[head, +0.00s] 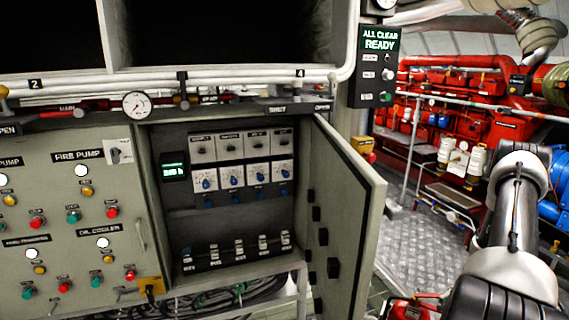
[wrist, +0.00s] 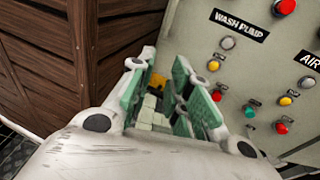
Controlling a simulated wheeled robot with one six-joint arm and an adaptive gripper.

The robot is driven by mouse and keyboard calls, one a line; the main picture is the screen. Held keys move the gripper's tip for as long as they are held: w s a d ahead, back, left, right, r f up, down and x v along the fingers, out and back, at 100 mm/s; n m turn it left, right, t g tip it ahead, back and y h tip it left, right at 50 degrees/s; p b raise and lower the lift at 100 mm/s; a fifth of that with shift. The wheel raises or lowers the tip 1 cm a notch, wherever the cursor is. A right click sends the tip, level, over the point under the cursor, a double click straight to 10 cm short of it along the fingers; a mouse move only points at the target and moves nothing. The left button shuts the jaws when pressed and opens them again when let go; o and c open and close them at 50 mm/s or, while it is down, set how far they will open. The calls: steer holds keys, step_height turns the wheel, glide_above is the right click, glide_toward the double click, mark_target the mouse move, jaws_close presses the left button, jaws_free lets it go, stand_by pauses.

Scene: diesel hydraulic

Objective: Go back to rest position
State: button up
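My gripper (wrist: 158,72) shows in the wrist view with its two green-padded fingers apart. Pale blocks and a small yellow piece (wrist: 158,80) show through the gap between them. I cannot tell how far behind the fingers these lie, but no finger is seen closed on them. A grey control panel labelled WASH PUMP (wrist: 240,24) is to the right of the fingers. In the head view my arm reaches down along the right side, and my gripper cannot be made out there.
In the head view an electrical cabinet stands open, its door (head: 345,190) swung out toward the right. A FIRE PUMP panel (head: 75,215) is at left. A red engine (head: 455,95) is behind my arm, beyond metal flooring (head: 415,245). Brown wooden planking (wrist: 75,55) is left of my gripper.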

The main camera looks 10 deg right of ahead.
steer(key=s+a+r+n+t+h, duration=0.1)
steer(key=a+r+n+h, duration=0.4)
steer(key=r, duration=0.6)
steer(key=s+a+r+n+t+h, duration=0.2)
steer(key=a+r+n+t+h, duration=0.2)
steer(key=r, duration=0.8)
steer(key=s+a+r+n+t+h, duration=0.2)
steer(key=a+r+n+h, duration=0.4)
steer(key=r, duration=0.5)
steer(key=shift+r+t+h, duration=0.2)
steer(key=shift+t+h, duration=0.5)
